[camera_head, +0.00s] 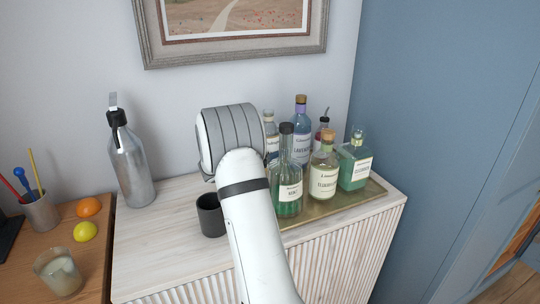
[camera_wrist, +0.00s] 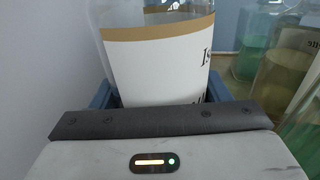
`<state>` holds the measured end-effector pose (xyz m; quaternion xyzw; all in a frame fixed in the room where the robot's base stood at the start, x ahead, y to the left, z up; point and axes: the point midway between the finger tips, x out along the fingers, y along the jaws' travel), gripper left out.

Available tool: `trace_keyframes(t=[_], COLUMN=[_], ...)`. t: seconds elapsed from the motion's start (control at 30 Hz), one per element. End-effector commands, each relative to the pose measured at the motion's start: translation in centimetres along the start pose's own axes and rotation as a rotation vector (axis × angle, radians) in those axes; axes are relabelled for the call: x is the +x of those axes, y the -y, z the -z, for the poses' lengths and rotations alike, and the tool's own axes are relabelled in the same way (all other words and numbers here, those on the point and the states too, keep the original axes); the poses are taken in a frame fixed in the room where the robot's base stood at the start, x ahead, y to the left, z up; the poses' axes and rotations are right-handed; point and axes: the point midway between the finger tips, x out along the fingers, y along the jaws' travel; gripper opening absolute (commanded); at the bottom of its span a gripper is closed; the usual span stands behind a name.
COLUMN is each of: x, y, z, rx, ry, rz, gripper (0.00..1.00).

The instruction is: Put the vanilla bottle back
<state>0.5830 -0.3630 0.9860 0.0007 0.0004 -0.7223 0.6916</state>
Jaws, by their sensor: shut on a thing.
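My gripper (camera_wrist: 158,104) is shut on a clear glass bottle with a white, gold-banded label, which I take for the vanilla bottle (camera_wrist: 158,55). The bottle looks upright in the wrist view, and its printed name is mostly cut off. In the head view my arm hides the gripper, and a clear bottle with a pale label, probably the same one (camera_head: 269,125), shows partly behind the wrist. It is at the back left of the bottle group. I cannot tell whether its base touches the brass tray (camera_head: 376,189).
A dark cup (camera_head: 210,216) and a metal bottle (camera_head: 129,165) stand left of my arm.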

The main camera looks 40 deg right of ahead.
Motion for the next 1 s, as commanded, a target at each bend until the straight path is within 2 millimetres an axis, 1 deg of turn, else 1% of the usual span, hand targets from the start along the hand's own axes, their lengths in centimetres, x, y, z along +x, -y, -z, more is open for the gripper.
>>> trace_keyframes(t=[0.03, 0.13, 0.37, 0.5, 0.53, 0.8, 1.0], x=[0.0, 0.0, -0.1, -0.1, -0.1, -0.1, -0.1], y=[-0.1, -0.1, -0.1, -0.1, -0.1, -0.1, -0.1], z=[0.7, 1.8, 1.8, 2.2, 2.4, 2.3, 2.2], rx=[-0.001, 0.000, 0.003, 0.002, 0.000, 0.000, 0.000], ry=[0.002, 0.002, 0.003, 0.002, 0.000, 0.000, 0.000], rz=[-0.001, -0.001, -0.002, -0.002, -0.002, -0.002, -0.003], gripper=[0.20, 0.20, 0.20, 0.20, 0.70, 0.91, 0.91])
